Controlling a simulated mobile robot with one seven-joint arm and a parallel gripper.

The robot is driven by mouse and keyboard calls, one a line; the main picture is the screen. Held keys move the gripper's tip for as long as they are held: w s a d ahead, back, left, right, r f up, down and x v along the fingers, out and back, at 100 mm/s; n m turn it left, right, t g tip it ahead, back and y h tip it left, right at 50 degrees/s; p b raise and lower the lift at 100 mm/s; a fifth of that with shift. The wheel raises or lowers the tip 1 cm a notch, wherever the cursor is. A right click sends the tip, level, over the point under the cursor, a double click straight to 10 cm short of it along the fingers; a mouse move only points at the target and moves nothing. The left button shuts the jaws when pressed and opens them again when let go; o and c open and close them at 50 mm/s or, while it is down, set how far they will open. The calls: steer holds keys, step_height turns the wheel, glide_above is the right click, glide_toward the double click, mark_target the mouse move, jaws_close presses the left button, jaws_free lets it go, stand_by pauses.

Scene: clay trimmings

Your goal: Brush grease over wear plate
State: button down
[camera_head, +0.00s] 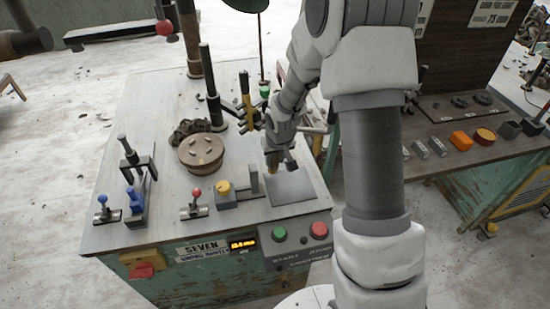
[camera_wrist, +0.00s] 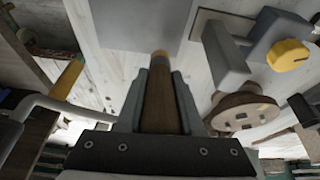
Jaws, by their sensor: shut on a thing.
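The wear plate appears to be the flat grey square (camera_head: 292,187) near the front right corner of the bench; it also shows at the top of the wrist view (camera_wrist: 130,20). My gripper (camera_head: 279,163) is above the plate's back left part. No grease can be made out on the plate.
Left of the plate stand a grey bracket (camera_head: 247,181) and a block with a yellow knob (camera_head: 224,190). A round brown disc (camera_head: 201,152), a red-knobbed lever (camera_head: 195,205) and a blue clamp (camera_head: 136,201) stand farther left. A dark upright post (camera_head: 209,84) rises behind.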

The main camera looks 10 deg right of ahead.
steer(key=shift+f+b, duration=0.3)
steer(key=shift+f, duration=0.1)
steer(key=shift+r, duration=0.1)
steer(key=shift+s+r+b, duration=0.1)
steer(key=shift+s+b, duration=0.35)
steer(key=shift+s, duration=1.55)
steer(key=shift+s+b, duration=1)
steer(key=shift+s, duration=3.05)
